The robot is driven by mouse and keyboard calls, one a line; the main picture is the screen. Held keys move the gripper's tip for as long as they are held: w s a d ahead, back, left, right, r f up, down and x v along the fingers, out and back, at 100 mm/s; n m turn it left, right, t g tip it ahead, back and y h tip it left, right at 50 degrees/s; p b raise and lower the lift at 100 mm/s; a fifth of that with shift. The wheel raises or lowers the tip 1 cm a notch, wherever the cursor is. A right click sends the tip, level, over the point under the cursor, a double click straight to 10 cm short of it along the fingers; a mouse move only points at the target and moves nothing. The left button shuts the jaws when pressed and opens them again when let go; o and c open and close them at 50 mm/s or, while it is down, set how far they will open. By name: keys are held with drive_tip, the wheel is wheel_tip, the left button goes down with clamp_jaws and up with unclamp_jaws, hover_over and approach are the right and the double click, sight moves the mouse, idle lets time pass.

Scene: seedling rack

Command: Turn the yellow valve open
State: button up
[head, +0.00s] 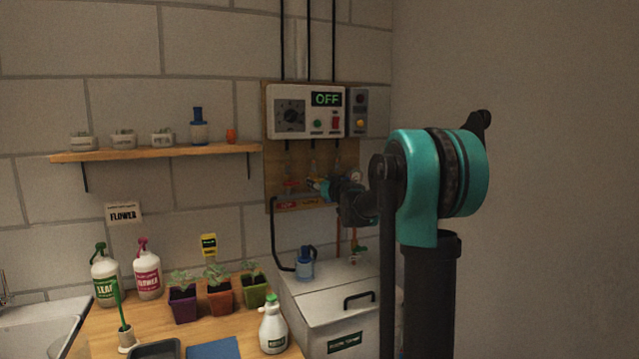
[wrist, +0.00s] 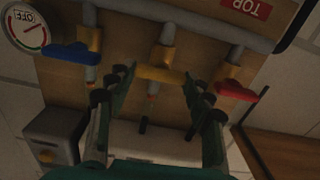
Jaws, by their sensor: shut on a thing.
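The yellow valve handle (wrist: 160,75) sits on the middle pipe in the wrist view, its bar lying across the pipe. My gripper (wrist: 157,80) has one finger at each end of this bar and is shut on it. A blue valve handle (wrist: 72,53) is to the left and a red valve handle (wrist: 237,92) to the right, both outside my fingers. In the head view my gripper (head: 318,187) reaches the pipe board just right of the red valve handle (head: 291,184); it largely hides the yellow handle there.
A white control box (head: 306,111) above the valves shows "OFF". A round gauge (wrist: 27,25) is at the wrist view's upper left. Below the board stands a white chest (head: 325,293) with a blue can (head: 306,263). Potted seedlings (head: 220,296) and bottles (head: 148,275) occupy the bench.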

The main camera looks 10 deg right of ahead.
drive_tip(key=n, duration=0.4)
drive_tip(key=shift+a, duration=0.1)
drive_tip(key=n, duration=0.4)
drive_tip(key=shift+f+n, duration=0.1)
drive_tip(key=shift+n, duration=0.3)
drive_tip(key=n, duration=0.4)
drive_tip(key=shift+s+a+n, duration=0.1)
drive_tip(key=shift+n, duration=0.2)
drive_tip(key=shift+f+n, duration=0.1)
drive_tip(key=shift+n, duration=1.9)
drive_tip(key=o, duration=1.1)
drive_tip(key=shift+o, duration=0.2)
